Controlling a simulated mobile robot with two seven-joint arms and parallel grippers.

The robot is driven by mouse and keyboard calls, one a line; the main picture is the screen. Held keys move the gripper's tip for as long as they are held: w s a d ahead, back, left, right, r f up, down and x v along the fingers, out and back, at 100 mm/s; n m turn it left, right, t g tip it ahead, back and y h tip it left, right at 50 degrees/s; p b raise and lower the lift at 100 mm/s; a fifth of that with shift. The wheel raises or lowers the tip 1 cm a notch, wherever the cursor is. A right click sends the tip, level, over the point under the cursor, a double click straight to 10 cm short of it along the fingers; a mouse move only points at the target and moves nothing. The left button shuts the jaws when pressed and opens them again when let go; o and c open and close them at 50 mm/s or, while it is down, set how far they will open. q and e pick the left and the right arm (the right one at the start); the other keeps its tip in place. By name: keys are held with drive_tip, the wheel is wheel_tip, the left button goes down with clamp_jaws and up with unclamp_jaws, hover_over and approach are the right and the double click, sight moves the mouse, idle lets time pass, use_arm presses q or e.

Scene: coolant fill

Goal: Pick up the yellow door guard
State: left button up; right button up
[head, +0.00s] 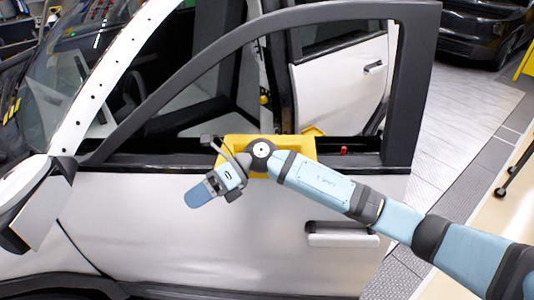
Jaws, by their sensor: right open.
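The yellow door guard (293,146) hangs over the window sill of the white car door (170,225), below the open window frame. My right arm reaches in from the right and crosses in front of the guard, hiding part of it. My right gripper (212,143) is at the guard's left end, close to the sill. It is open, with nothing seen in it. I cannot tell whether it touches the guard. My left gripper is not in view.
The door's black window frame (412,80) rises around and behind my right arm. A door handle (342,238) is at the lower right of the door panel. The side mirror (35,205) juts out at the left. Open floor (455,140) lies to the right.

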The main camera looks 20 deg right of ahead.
drive_tip(key=w+d+r+n+t+h, duration=0.1)
drive_tip(key=w+d+r+h, duration=0.1)
drive_tip(key=w+d+h, duration=0.2)
drive_tip(key=w+d+r+n+t+h, duration=0.1)
drive_tip(key=w+d+h, duration=0.3)
drive_tip(key=d, duration=0.4)
drive_tip(key=w+d+r+n+t+h, duration=0.1)
drive_tip(key=w+d+r+h, duration=0.3)
drive_tip(key=w+d+h, duration=0.1)
drive_tip(key=shift+d+t+h, duration=0.3)
drive_tip(key=shift+d+h, duration=0.3)
drive_tip(key=shift+d, duration=0.45)
drive_tip(key=shift+d+f, duration=0.2)
drive_tip(key=f+p, duration=0.2)
drive_tip(key=f, duration=0.4)
drive_tip(key=shift+w+f, duration=0.1)
drive_tip(key=shift+w, duration=0.1)
drive_tip(key=shift+f, duration=0.3)
clamp_jaws()
